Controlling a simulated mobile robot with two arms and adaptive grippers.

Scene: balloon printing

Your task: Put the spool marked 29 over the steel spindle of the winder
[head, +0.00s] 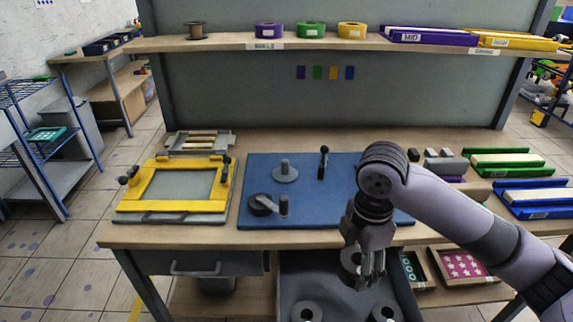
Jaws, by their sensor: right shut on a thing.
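My right gripper (371,278) points down over the open grey drawer (283,270) at the front of the bench. It is shut on a grey spool (349,264), whose ring shows just left of the fingers and is partly hidden by them. Two more grey spools (307,311) (386,313) sit nearer in the drawer. I cannot read a number on any of them. The winder's blue base (255,176) lies on the bench, with an upright grey spindle (285,166) on a round disc, bare on top. My left gripper is not in view.
A black-knobbed lever (323,162) and a dark crank (263,205) stand on the blue base near the spindle. A yellow frame (178,206) lies to the left. Green (505,162) and blue (535,200) trays lie right, beyond my arm. A shelf (225,40) spans the back.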

